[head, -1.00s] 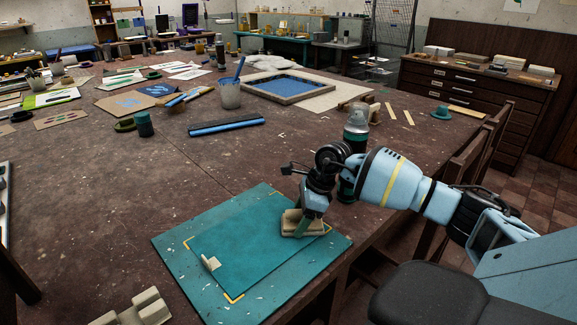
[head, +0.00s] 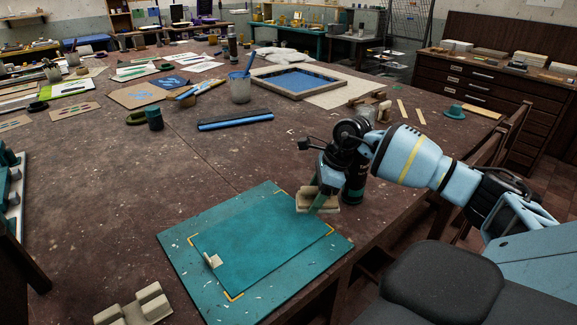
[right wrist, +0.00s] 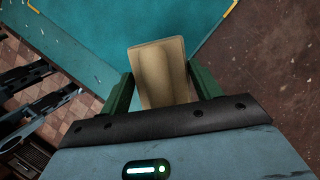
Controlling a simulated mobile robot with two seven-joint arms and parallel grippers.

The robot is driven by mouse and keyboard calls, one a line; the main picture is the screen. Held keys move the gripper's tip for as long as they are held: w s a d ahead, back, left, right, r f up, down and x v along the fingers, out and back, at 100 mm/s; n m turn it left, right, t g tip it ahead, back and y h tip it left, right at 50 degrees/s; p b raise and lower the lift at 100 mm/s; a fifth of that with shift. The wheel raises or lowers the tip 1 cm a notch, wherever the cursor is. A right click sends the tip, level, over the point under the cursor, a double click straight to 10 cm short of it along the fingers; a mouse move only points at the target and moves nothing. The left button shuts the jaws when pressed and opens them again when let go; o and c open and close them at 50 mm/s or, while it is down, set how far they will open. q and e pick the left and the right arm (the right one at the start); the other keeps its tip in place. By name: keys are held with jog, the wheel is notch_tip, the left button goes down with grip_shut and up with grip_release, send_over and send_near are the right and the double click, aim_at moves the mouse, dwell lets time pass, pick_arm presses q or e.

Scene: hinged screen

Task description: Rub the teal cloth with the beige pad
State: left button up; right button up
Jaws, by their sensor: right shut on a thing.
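The teal cloth (head: 262,240) lies flat on a teal board (head: 180,241) near the table's front, with yellow marks at its corners. My right gripper (head: 318,203) is shut on the beige pad (head: 308,193). In the right wrist view the pad (right wrist: 160,72) sits between the green fingers (right wrist: 158,90). The pad is at the cloth's upper right edge and looks raised above it; its underside is hidden. A small beige tab (head: 212,261) is at the cloth's left side. My left gripper is out of view.
A beige notched block (head: 135,304) lies at the table's front left. The table left of the board is clear.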

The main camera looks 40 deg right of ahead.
jog(key=shift+r+p, duration=0.4)
jog(key=shift+r, duration=1)
jog(key=shift+f, duration=0.1)
